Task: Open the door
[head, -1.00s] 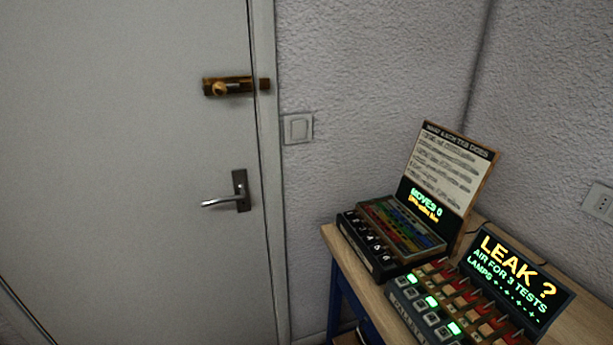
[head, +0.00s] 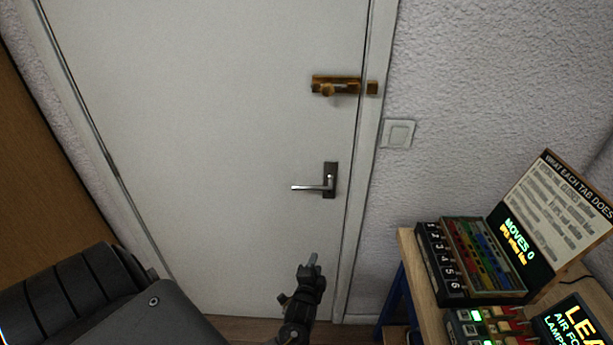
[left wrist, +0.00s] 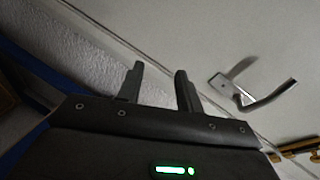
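The white door (head: 230,130) is shut in its frame. Its silver lever handle (head: 315,187) sits level on a dark plate near the door's right edge. The handle also shows in the left wrist view (left wrist: 262,98), right of the fingers. A brass bolt (head: 335,86) is on the door above the handle; I cannot tell whether it reaches into its keeper (head: 372,88) on the frame. My left gripper (head: 313,262) is below the handle, apart from it. In the left wrist view its two fingers (left wrist: 157,78) stand apart with nothing between them. My right gripper is not in view.
A wooden table (head: 412,262) on the right carries a panel with coloured tabs (head: 482,260), an upright sign (head: 555,205) and a lit box (head: 570,325). A light switch (head: 398,134) is on the wall. A brown panel (head: 35,170) stands at the left.

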